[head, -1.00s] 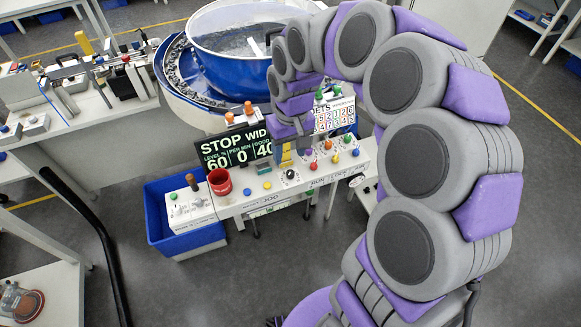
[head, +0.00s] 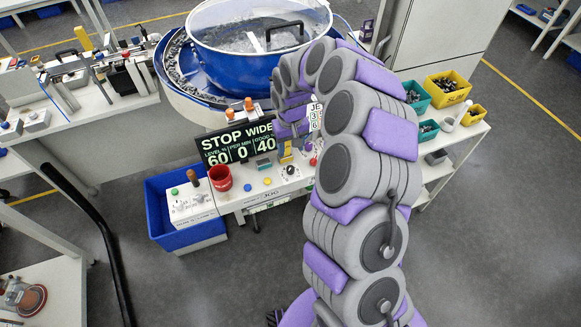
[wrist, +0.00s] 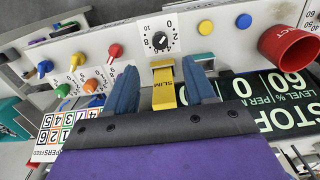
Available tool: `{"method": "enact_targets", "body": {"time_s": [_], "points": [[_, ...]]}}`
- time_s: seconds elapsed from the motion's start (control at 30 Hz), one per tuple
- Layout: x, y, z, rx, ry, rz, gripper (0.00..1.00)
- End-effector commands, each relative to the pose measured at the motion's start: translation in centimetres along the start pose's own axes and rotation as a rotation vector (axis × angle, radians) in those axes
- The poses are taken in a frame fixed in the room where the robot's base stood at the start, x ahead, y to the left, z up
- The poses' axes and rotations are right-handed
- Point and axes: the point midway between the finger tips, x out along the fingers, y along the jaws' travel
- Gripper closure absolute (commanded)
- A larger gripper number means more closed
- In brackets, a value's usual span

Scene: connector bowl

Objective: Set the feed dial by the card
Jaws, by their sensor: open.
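The feed dial (wrist: 160,41) is a black knob on a white plate with a printed number scale, beyond my fingertips in the wrist view. It shows small on the console in the head view (head: 290,170). My gripper (wrist: 163,85) is open, its two blue fingers apart and short of the dial. A yellow piece marked SLIM (wrist: 163,92) lies between the fingers in the picture; I cannot tell whether they touch it. The card (wrist: 63,130), with coloured numbers, stands at the lower left in the wrist view. My arm hides most of it in the head view (head: 315,116).
Coloured levers (wrist: 91,67) stand left of the dial in the wrist view. Yellow and blue buttons (wrist: 206,27) and a red cup (wrist: 290,45) are to its right. A dark display (head: 237,143) reads STOP WIDE, 60, 0, 40. A blue bowl feeder (head: 225,65) stands behind.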

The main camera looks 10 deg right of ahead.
Motion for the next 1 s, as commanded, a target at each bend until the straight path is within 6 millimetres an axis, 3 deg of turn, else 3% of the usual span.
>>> {"method": "enact_targets", "body": {"time_s": [0.3, 0.5, 0.7, 1.0], "points": [[6.5, -0.1, 0.1, -0.001, -0.005, -0.001, 0.46], [9.4, -0.1, 0.1, 0.0, -0.002, -0.001, 0.46], [10.7, 0.0, 0.0, -0.001, 0.001, 0.0, 0.46], [10.8, 0.0, 0.1, -0.001, 0.001, 0.0, 0.46]]}}
